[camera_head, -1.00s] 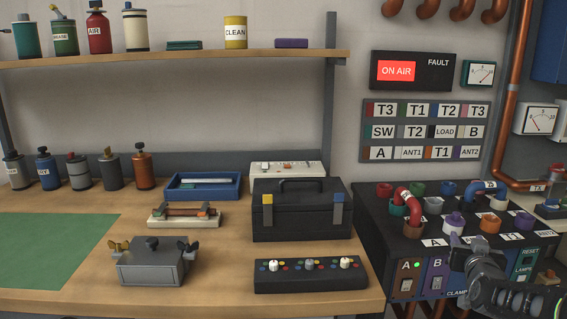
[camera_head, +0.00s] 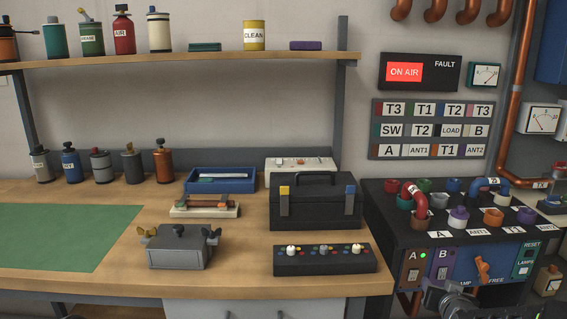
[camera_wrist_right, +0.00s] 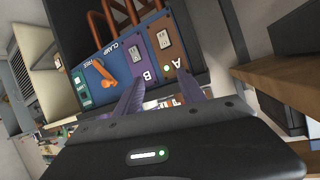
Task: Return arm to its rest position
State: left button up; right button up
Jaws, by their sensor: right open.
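My right gripper (camera_head: 445,294) is low at the bottom edge of the head view, in front of and below the black transmitter rack (camera_head: 388,210). Most of the right arm is cut off by the frame edge. In the right wrist view, its two purplish fingers (camera_wrist_right: 162,92) are apart with nothing between them. Beyond them shows the rack's front panel, with the A and B switches and the orange clamp lever (camera_wrist_right: 104,73). The lever also shows in the head view (camera_head: 482,268). My left gripper is not in view.
The wooden bench (camera_head: 250,284) stands left of the rack, carrying a black toolbox (camera_head: 316,207), a knob box (camera_head: 323,261) and a grey metal box (camera_head: 177,250). A red link (camera_head: 412,190) and a blue link sit on the rack top. The ON AIR sign (camera_head: 404,72) is lit red.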

jog(key=s+a+f+n+g+y+p, duration=0.1)
jog(key=s+a+f+g+y+p, duration=0.15)
jog(key=s+a+f, duration=0.5)
jog(key=s+a+f+g+y+p, duration=0.25)
jog(key=s+a+f, duration=0.25)
jog(key=a+f, duration=0.6)
jog(key=s+a+f+n+g+y+p, duration=0.1)
jog(key=s+a+f+g+p, duration=0.1)
jog(key=s+a, duration=0.6)
jog(key=s+a+f+n+g+y+p, duration=0.1)
jog(key=s+a+f+g+p, duration=0.2)
jog(key=s, duration=1.3)
jog(key=a+g, duration=0.2)
jog(key=a, duration=0.2)
jog(key=shift+a+y+p, duration=0.3)
jog(key=shift+a, duration=0.1)
jog(key=shift+w+f, duration=0.1)
